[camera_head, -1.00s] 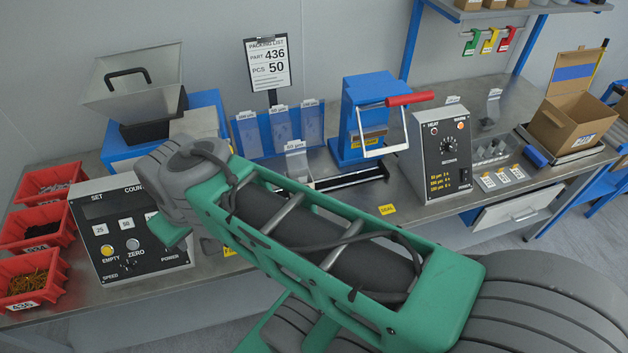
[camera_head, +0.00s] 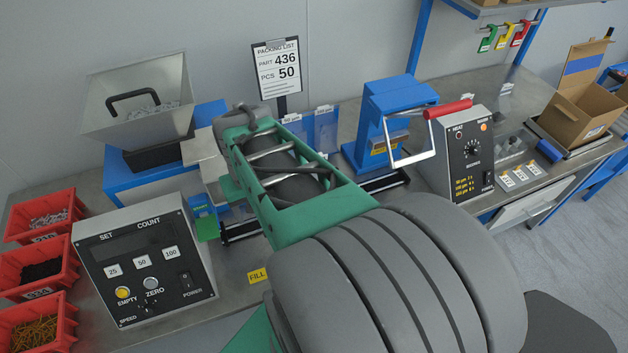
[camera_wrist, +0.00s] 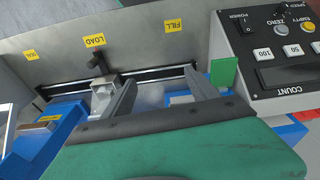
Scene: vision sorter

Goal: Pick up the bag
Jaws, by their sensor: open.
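My gripper (camera_wrist: 160,79) is open in the wrist view, its two grey fingers spread over a dark rail at the front of the bench. A faint, clear patch (camera_wrist: 151,95) shows between the fingers; it may be a bag, but I cannot tell for sure. A pale grey carriage (camera_wrist: 101,90) stands on the rail beside one finger. In the head view, clear bags hang on a blue rack (camera_head: 326,130), partly hidden behind my arm. My fingers are hidden there.
The counter console (camera_head: 145,262) stands close to my gripper, with red bins (camera_head: 35,262) to its left. A hopper (camera_head: 110,85), a blue press with red handle (camera_head: 385,110) and a heat control box (camera_head: 465,150) crowd the bench. An open carton (camera_head: 575,115) is at right.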

